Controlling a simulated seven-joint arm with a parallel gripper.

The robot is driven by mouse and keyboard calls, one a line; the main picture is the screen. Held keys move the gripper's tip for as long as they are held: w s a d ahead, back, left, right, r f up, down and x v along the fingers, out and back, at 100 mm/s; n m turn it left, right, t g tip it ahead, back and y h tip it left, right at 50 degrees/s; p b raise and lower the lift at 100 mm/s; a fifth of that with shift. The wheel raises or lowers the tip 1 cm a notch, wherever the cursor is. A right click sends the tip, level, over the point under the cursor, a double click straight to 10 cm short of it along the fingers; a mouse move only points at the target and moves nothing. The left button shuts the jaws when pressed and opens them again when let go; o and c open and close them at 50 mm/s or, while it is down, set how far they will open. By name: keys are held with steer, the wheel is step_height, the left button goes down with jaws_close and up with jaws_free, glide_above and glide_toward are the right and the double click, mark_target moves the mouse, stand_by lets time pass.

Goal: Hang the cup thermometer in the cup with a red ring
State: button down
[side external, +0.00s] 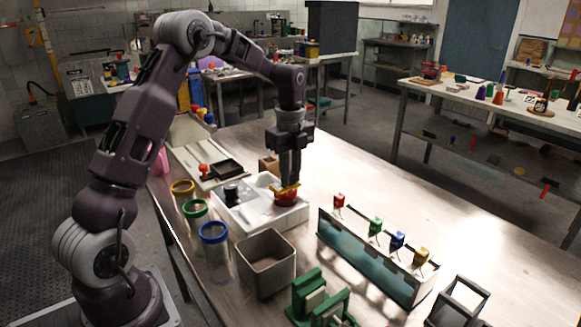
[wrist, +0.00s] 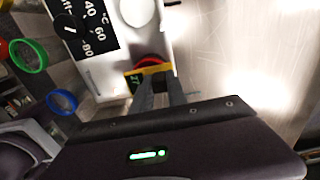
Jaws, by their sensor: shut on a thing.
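My gripper (side external: 288,183) points down over the white heating unit (side external: 240,215) and is shut on a yellow piece (side external: 290,188), which seems to be the cup thermometer. In the wrist view the yellow piece (wrist: 155,69) lies between the fingertips, with a small dark display with green marks (wrist: 135,82) beside it. The cup with a red ring (side external: 286,199) stands at the right part of the white unit, directly below the thermometer. In the wrist view its red rim (wrist: 150,61) shows just behind the yellow piece. I cannot tell whether the thermometer touches the rim.
A grey square bin (side external: 266,263), a rack with coloured tags (side external: 365,260), a green stand (side external: 318,303) and a dark frame (side external: 458,303) stand in front. The table's back right is clear.

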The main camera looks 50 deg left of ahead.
steer(key=shift+f, duration=0.1)
steer(key=c, duration=1.2)
jaws_free()
steer(key=shift+c, duration=0.2)
step_height(320, 180, up, 7)
steer(key=shift+r, duration=0.1)
